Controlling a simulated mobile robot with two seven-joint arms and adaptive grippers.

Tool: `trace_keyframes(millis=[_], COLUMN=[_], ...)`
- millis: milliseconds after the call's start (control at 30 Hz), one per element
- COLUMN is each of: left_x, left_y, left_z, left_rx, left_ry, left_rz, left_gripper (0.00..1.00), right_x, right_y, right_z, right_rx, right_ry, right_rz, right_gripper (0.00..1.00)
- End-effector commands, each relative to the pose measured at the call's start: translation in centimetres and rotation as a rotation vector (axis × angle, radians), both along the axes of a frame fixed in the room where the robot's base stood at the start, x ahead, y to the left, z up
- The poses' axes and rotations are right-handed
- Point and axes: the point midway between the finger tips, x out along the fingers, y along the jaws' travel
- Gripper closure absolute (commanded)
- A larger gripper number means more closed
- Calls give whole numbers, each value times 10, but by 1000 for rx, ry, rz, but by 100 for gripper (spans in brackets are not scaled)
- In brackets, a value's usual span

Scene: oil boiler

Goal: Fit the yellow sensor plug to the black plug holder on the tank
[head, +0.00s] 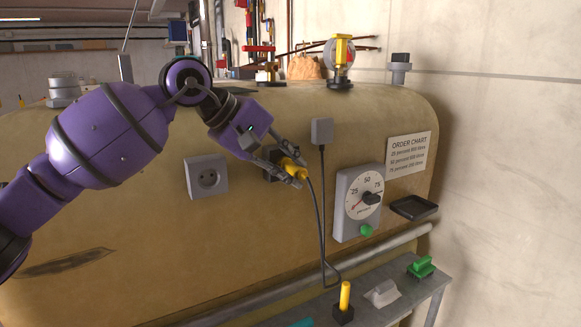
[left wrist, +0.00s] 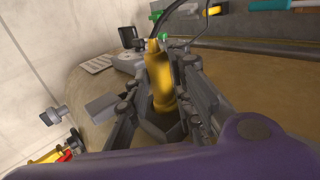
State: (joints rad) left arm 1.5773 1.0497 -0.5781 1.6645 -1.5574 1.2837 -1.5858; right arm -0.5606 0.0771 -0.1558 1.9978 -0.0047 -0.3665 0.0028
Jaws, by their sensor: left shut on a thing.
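The yellow sensor plug (head: 291,168) is between the fingers of my left gripper (head: 294,178), in front of the tank (head: 120,250). A black cable runs from it down and up to a grey box on the tank. In the left wrist view the yellow plug (left wrist: 158,80) lies lengthwise between the two grey fingers, which are shut on it. A black block, seemingly the plug holder (head: 269,178), shows on the tank just behind the fingers, partly hidden. I cannot tell whether the plug touches it or sits in it. My right gripper is in neither view.
Below, a metal shelf (head: 395,308) bears a yellow-handled tool (head: 344,298) and a green piece (head: 421,267).

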Motion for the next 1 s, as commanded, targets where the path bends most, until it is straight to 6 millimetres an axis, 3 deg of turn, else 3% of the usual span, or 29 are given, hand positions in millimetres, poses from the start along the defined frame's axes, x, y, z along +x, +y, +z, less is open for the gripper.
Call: trace_keyframes(millis=[133,167,300,667,1000], left_x=[4,3,3,2,-22], left_y=[2,2,2,5,43], left_z=[0,0,0,2,45], left_rx=[-1,-1,0,0,0], left_ry=[0,-1,-1,-1,-4], left_rz=[1,0,1,1,4], left_gripper=[100,75,57,57,57], right_x=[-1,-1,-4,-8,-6], right_y=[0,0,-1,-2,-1], right_z=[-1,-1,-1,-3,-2], right_rx=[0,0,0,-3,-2], right_ry=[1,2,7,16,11], right_rz=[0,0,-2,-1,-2], right_gripper=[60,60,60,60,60])
